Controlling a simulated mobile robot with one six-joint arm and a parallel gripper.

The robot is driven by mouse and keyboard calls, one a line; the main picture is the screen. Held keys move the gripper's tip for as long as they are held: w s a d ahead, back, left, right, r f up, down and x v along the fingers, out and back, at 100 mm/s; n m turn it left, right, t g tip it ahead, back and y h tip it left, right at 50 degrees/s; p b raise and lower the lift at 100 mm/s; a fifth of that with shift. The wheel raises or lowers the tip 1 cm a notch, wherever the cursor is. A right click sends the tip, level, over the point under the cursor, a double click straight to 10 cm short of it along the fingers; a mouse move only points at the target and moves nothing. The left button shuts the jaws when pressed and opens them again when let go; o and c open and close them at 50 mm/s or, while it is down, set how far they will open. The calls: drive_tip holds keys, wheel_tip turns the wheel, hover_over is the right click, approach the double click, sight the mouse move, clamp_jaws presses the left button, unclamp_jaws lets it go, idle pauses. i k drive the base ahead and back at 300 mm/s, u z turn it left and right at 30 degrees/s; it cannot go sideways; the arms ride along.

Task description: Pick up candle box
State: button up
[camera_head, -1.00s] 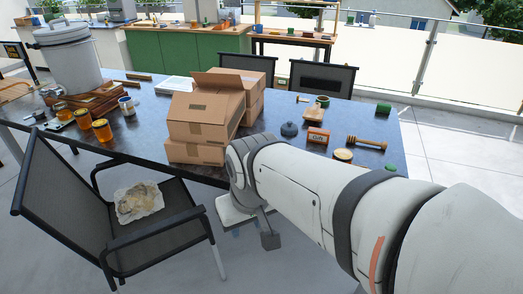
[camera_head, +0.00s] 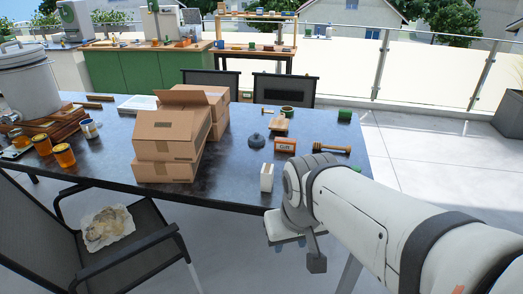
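A small white upright box (camera_head: 267,177) stands on the dark table (camera_head: 230,188) near its front edge, just left of my arm. It may be the candle box; its print is too small to read. A small orange-brown box with lettering (camera_head: 285,145) lies behind it. My gripper (camera_head: 300,250) points downward at the end of the white arm, in front of the table edge and below the white box, apart from it. The gripper is seen from behind and partly hidden by the wrist, so its opening is unclear.
Cardboard boxes (camera_head: 165,170) are stacked left of the white box. A grey lidded pot (camera_head: 257,141), a honey dipper (camera_head: 332,148) and a green-topped jar (camera_head: 287,112) stand behind. Honey jars (camera_head: 64,155) are at the left. A chair (camera_head: 150,237) with a paper-wrapped item stands front left.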

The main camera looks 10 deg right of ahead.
sight(267, 173)
drive_tip(key=z, duration=0.15)
drive_tip(key=i, duration=1)
drive_tip(key=z, duration=0.05)
